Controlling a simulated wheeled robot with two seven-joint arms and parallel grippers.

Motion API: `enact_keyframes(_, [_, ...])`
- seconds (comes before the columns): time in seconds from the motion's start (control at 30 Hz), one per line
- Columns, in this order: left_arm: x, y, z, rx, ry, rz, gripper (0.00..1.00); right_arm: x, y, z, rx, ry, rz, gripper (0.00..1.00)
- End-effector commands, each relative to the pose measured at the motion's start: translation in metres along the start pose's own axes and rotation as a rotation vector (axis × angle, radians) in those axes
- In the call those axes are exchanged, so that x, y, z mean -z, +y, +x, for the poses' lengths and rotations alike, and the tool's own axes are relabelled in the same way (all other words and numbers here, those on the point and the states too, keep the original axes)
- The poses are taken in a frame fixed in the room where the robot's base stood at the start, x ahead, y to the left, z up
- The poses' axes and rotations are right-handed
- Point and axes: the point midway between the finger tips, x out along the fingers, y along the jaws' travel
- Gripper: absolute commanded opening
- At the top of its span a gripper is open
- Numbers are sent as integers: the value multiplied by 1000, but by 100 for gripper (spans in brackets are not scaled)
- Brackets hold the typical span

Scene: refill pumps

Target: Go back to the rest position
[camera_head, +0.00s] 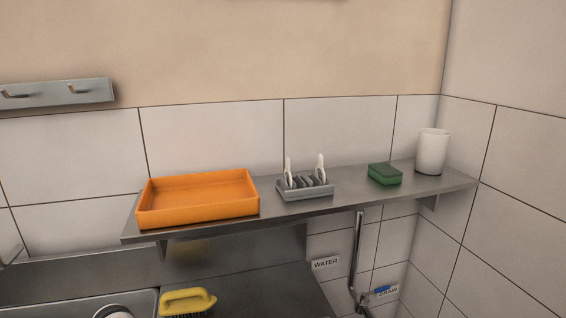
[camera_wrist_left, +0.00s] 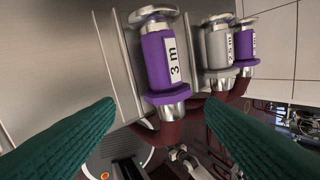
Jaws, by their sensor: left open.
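My left gripper (camera_wrist_left: 160,106) shows in the left wrist view as two green ribbed fingers, spread wide apart with nothing between their tips. Beyond the fingertips is a purple cylinder (camera_wrist_left: 157,62) with a metal cap and a white label reading "3 m". To its right are a grey cylinder (camera_wrist_left: 218,47) with a label that seems to read "2.5 m" and another purple cylinder (camera_wrist_left: 245,45). Neither gripper shows in the head view, and my right gripper is in no view.
In the head view a wall shelf (camera_head: 340,201) holds an orange tray (camera_head: 198,212), a small grey rack (camera_head: 305,190), a green sponge (camera_head: 385,174) and a white cup (camera_head: 432,152). A yellow-handled brush (camera_head: 188,301) lies below, beside a sink (camera_head: 60,300).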

Motion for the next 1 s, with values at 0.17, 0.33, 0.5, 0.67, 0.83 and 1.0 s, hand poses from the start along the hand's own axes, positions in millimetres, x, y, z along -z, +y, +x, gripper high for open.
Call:
enact_keyframes(0.17, [30, -8, 28, -10, 2, 124, 64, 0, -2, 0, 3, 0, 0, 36])
enact_keyframes(0.33, [64, -16, 52, -28, -24, 258, 64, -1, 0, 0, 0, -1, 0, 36])
enact_keyframes(0.5, [106, -16, 68, -85, -95, 378, 64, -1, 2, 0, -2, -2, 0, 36])
enact_keyframes(0.67, [138, 3, 62, -205, -154, 410, 64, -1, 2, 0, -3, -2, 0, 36])
enact_keyframes(0.83, [165, 28, 49, -331, -166, 395, 64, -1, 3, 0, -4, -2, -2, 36])
enact_keyframes(1.0, [191, 53, 33, -450, -150, 362, 64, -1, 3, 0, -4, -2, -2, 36])
